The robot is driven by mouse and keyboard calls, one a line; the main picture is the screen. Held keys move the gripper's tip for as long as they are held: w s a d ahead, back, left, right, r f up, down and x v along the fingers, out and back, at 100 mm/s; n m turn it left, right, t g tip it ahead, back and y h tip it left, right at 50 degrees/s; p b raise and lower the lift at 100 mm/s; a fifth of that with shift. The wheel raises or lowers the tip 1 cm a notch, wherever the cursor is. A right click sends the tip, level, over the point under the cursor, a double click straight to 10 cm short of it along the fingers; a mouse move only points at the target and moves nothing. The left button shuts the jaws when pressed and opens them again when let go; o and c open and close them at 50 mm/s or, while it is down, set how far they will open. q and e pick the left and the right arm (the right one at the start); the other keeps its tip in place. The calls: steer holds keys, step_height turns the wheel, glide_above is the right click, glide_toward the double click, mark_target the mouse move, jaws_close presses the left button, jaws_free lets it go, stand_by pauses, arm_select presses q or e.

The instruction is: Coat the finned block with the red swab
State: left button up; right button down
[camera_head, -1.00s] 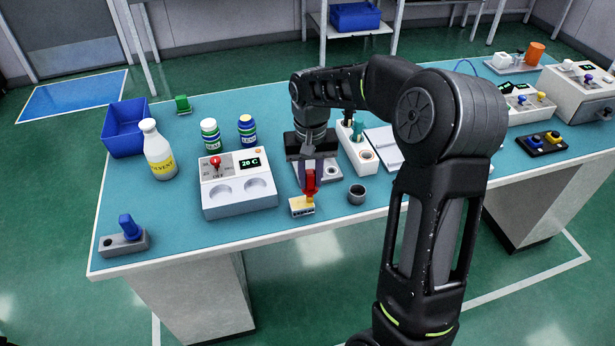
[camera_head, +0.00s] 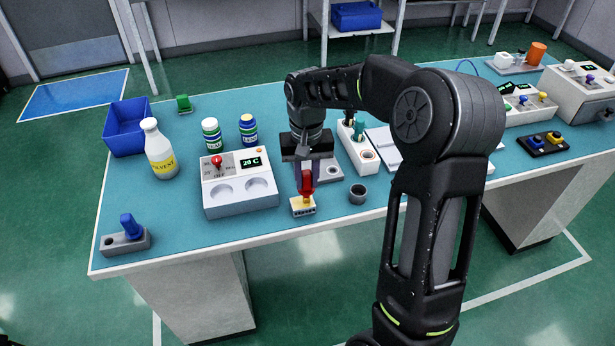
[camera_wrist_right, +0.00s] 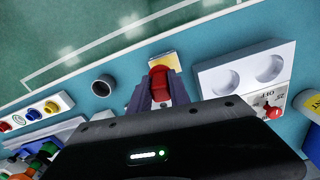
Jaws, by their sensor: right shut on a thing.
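My right gripper (camera_head: 306,169) is shut on the red swab (camera_head: 306,184), pointing down near the table's front edge. The finned block (camera_head: 303,208), small with yellow and pale faces, stands on the table directly below the swab. The swab's lower end is at the block's top; I cannot tell whether it touches. In the right wrist view the red swab (camera_wrist_right: 159,82) sits between the fingers, and the yellow top of the block (camera_wrist_right: 166,62) shows beyond it. My left gripper is not in view.
A white heater box (camera_head: 238,190) with two round recesses stands close left of the block. A small dark cup (camera_head: 357,194) stands to the right. A solvent bottle (camera_head: 160,155), two jars and a blue bin (camera_head: 124,140) are further left.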

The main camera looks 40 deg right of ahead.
steer(key=shift+w+a, duration=0.2)
steer(key=shift+a, duration=0.25)
steer(key=shift+w+a, duration=0.15)
steer(key=shift+a, duration=0.4)
steer(key=shift+a, duration=0.15)
steer(key=shift+w+a, duration=0.2)
steer(key=shift+a, duration=0.15)
steer(key=shift+r, duration=0.1)
stand_by(0.4)
step_height(320, 180, up, 6)
steer(key=p, duration=0.4)
steer(key=shift+p, duration=0.35)
